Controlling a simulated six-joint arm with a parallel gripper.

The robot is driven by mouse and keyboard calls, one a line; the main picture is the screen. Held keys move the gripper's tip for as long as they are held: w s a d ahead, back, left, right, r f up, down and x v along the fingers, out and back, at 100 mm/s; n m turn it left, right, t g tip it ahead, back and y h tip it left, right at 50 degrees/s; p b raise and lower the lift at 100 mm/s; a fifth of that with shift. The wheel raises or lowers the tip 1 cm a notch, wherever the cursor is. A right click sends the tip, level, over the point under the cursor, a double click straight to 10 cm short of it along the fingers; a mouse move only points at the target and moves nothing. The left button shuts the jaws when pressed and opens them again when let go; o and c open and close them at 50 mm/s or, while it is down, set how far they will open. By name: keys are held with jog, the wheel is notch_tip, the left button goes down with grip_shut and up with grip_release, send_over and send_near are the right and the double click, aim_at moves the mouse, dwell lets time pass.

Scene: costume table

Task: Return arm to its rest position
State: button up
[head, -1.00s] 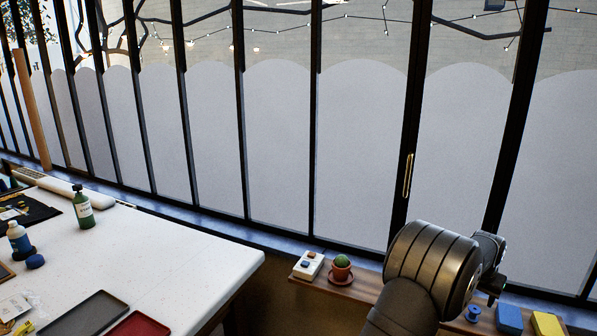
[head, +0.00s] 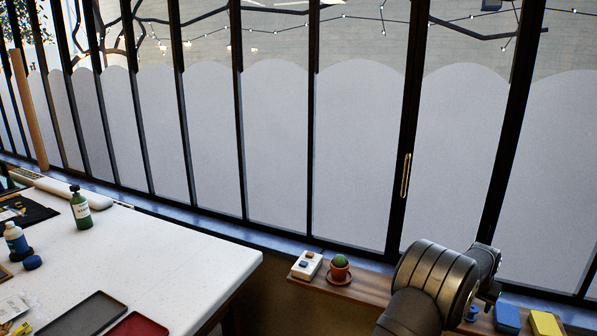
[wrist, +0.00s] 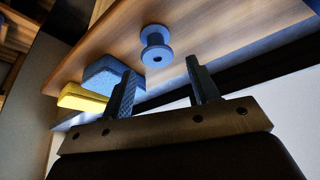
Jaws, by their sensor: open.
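My gripper (wrist: 162,90) shows in the wrist view with its two dark fingers apart and nothing between them. A blue spool (wrist: 156,46) stands on the wooden shelf (wrist: 200,30) beyond the fingertips, apart from them. A blue block (wrist: 112,75) and a yellow block (wrist: 82,97) lie to the left of the fingers. In the head view my arm shows at the lower right in front of the window, and my gripper is hidden there.
The shelf also holds a potted cactus (head: 340,269) and a white box (head: 306,266). The white table (head: 160,262) at left carries a green bottle (head: 81,208), a white-and-blue bottle (head: 15,240), a dark tray (head: 88,316) and a red tray (head: 138,326). A framed window (head: 270,150) stands behind.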

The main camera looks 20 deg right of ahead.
jog(key=s+a+r, duration=0.1)
jog(key=s+r, duration=0.6)
jog(key=s, duration=0.4)
jog(key=w+a+r+n, duration=0.15)
jog(key=w+a, duration=0.25)
jog(key=w, duration=0.4)
jog(key=w+a+n+t+y, duration=0.15)
jog(key=w+a, duration=0.25)
jog(key=w, duration=0.4)
jog(key=w+a+n, duration=0.2)
jog(key=w+a, duration=0.3)
jog(key=w, duration=0.3)
jog(key=w+a+r+n+y, duration=0.1)
jog(key=w+a+n, duration=0.4)
jog(key=w+a, duration=1.5)
jog(key=shift+a+r+t, duration=0.45)
jog(key=shift+a, duration=0.6)
jog(key=shift+o, duration=0.3)
jog(key=shift+y, duration=0.25)
